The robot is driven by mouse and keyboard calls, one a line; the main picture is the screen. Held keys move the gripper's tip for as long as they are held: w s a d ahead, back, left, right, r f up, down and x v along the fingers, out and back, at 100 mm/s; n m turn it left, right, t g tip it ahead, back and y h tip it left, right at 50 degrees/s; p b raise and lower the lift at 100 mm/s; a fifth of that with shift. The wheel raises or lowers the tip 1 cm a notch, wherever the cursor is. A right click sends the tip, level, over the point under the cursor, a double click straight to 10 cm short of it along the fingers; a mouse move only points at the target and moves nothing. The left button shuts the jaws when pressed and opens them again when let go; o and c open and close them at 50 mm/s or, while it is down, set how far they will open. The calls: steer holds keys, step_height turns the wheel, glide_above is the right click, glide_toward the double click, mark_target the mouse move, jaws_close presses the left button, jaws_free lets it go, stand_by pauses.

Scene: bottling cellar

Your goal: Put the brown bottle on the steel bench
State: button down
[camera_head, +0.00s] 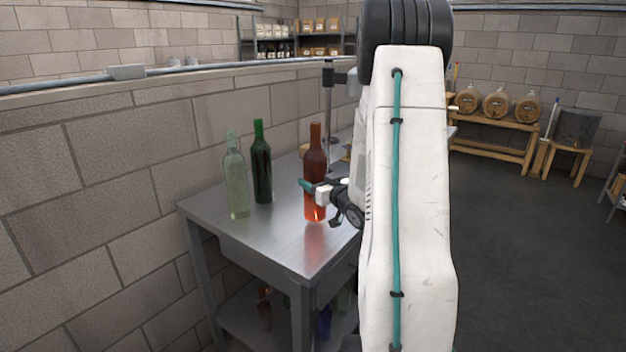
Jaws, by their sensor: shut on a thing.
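The brown bottle (315,160) is upright over the steel bench (270,235), near its front edge. My gripper (312,190) is shut on the brown bottle at about its lower body, coming in from the right. The bottle's base is at or just above the bench top; I cannot tell whether it touches. A reddish reflection of it shows on the metal below. My arm hides the right part of the bench.
A clear bottle (236,180) and a dark green bottle (261,163) stand on the bench to the left. A block wall (100,170) runs behind. The bench's lower shelf holds more bottles. Barrels (497,103) rest on a wooden stand at the back right. Open floor lies right.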

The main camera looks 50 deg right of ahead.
step_height(320, 180, down, 2)
steer(key=shift+s+d, duration=0.1)
steer(key=shift+d, duration=0.05)
steer(key=shift+f, duration=0.1)
steer(key=shift+c, duration=1.6)
jaws_free()
steer(key=shift+f, duration=0.1)
